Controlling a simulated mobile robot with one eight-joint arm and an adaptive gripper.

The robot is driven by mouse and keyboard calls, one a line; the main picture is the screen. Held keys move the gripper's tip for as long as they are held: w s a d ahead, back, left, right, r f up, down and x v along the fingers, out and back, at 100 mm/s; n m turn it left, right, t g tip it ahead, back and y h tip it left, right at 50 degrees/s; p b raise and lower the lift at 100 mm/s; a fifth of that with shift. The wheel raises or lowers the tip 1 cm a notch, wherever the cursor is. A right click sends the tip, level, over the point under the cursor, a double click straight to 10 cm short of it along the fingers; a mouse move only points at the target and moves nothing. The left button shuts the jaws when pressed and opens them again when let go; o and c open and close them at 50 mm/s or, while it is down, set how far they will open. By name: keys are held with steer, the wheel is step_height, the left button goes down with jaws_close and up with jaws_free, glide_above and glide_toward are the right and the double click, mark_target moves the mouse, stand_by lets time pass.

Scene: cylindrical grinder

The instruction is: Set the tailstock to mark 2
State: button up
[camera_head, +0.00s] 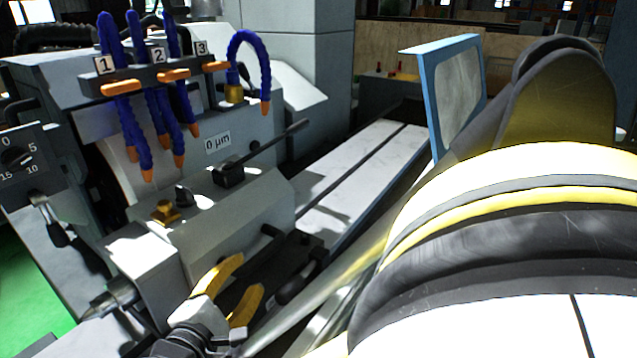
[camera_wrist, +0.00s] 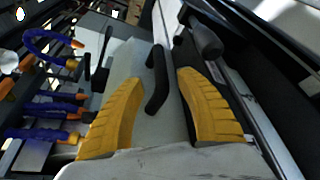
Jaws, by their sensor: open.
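The tailstock appears to be the grey block (camera_head: 235,215) in the middle of the head view, with a black lever (camera_head: 268,150) and a brass knob (camera_head: 165,212) on top. My gripper (camera_head: 241,276) is at its front right side, yellow fingers spread. In the wrist view the open gripper (camera_wrist: 160,75) has a black bent handle (camera_wrist: 157,80) showing between its fingers. I cannot tell whether they touch it; nothing appears clamped. A second dark knob (camera_wrist: 206,40) is beyond the right finger. I see no position scale on the tailstock.
Blue coolant hoses (camera_head: 165,110) hang from a bar with tags 1, 2 and 3. A dial (camera_head: 18,160) marked 0, 5, 10 and 15 is at the left. A white slideway (camera_head: 355,170) runs behind. A blue-framed panel (camera_head: 455,95) stands behind my arm.

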mark_target(256, 264)
steer(key=b+x, duration=0.1)
steer(key=x, duration=0.7)
steer(key=shift+s+d+b, duration=0.1)
steer(key=shift+b, duration=0.2)
jaws_close()
